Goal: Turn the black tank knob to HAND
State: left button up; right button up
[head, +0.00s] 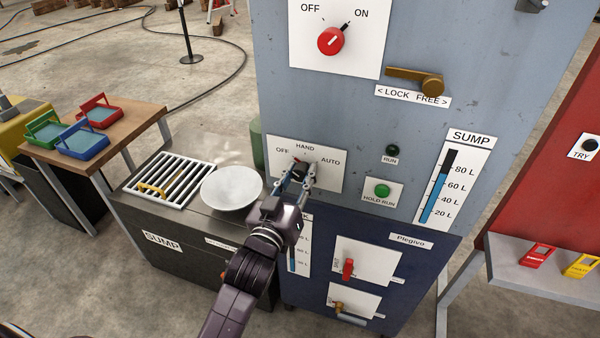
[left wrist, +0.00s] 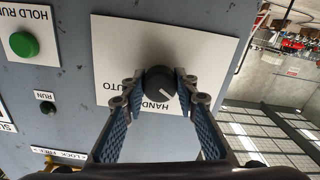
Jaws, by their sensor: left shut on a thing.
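The black tank knob (head: 299,165) sits on a white plate (head: 334,169) marked OFF, HAND and AUTO, on the grey-blue panel. My left gripper (head: 297,174) is shut on it, with one finger on each side. In the left wrist view the knob (left wrist: 160,81) shows between the fingertips (left wrist: 159,85). There the plate appears upside down, and the knob's white mark points down and to the right, between the HAND label and the right finger. The OFF label is hidden in that view. My right gripper is not in view.
A red OFF/ON knob (head: 331,41) and a brass lever (head: 418,80) are above. A green HOLD RUN button (head: 382,190) and the SUMP gauge (head: 438,187) are to the right. A white bowl (head: 232,188) and a grate (head: 168,180) are on the left bench.

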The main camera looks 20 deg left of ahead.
pick_arm(q)
jog(key=m+p, duration=0.2)
jog(key=m, duration=0.1)
jog(key=shift+r, duration=0.2)
jog(key=m+p, duration=0.1)
jog(key=m, duration=0.1)
jog(key=shift+m, duration=0.4)
jog(key=m+p, duration=0.2)
jog(key=m, duration=0.3)
jog(key=shift+f, duration=0.1)
jog(key=shift+m, duration=0.3)
jog(key=o, duration=1.2)
jog(key=shift+c, duration=0.2)
